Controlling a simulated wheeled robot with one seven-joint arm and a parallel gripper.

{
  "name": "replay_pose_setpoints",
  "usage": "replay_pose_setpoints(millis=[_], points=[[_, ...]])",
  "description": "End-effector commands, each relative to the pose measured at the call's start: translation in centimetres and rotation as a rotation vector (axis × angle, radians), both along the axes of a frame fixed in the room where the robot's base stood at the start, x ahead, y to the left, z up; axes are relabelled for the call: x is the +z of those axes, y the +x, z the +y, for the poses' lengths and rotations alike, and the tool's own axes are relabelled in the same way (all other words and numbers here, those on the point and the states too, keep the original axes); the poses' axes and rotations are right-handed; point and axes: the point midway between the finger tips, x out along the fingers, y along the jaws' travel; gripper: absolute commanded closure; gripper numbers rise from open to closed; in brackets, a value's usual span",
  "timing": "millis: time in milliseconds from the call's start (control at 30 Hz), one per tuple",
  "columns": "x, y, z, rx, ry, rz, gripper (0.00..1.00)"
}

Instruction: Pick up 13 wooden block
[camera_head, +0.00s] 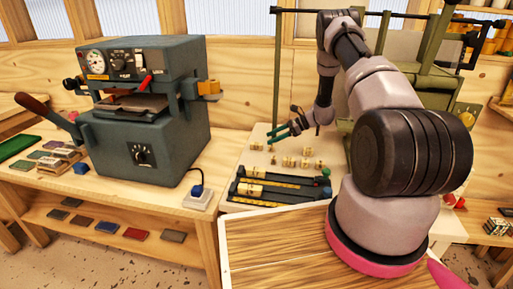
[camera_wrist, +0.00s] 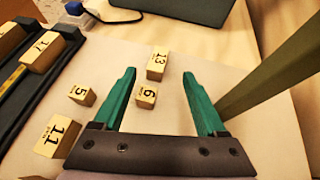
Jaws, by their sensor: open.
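In the wrist view the wooden block marked 13 (camera_wrist: 157,66) stands on the pale board, beyond and between my open fingertips. My gripper (camera_wrist: 158,72) has two green fingers, spread apart with nothing gripped. A smaller block marked 6 (camera_wrist: 147,96) sits between the fingers, nearer the palm than block 13. In the head view my gripper (camera_head: 283,133) is above the back of the board, with small blocks below it. The numbers there are too small to read.
Blocks marked 5 (camera_wrist: 82,94) and 11 (camera_wrist: 57,136) lie left of the fingers. A dark rack holds a block marked 17 (camera_wrist: 42,52). A green post (camera_wrist: 275,75) rises close on the right. A grey press machine (camera_head: 145,110) stands left in the head view.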

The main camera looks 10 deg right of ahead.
Motion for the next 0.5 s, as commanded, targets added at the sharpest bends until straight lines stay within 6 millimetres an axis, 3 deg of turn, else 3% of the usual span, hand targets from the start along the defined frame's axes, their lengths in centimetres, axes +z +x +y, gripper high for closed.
replay_pose_setpoints(millis=[500], points=[[-2.7, 0.9, 5.6, 0.004, -0.003, 0.001, 0.26]])
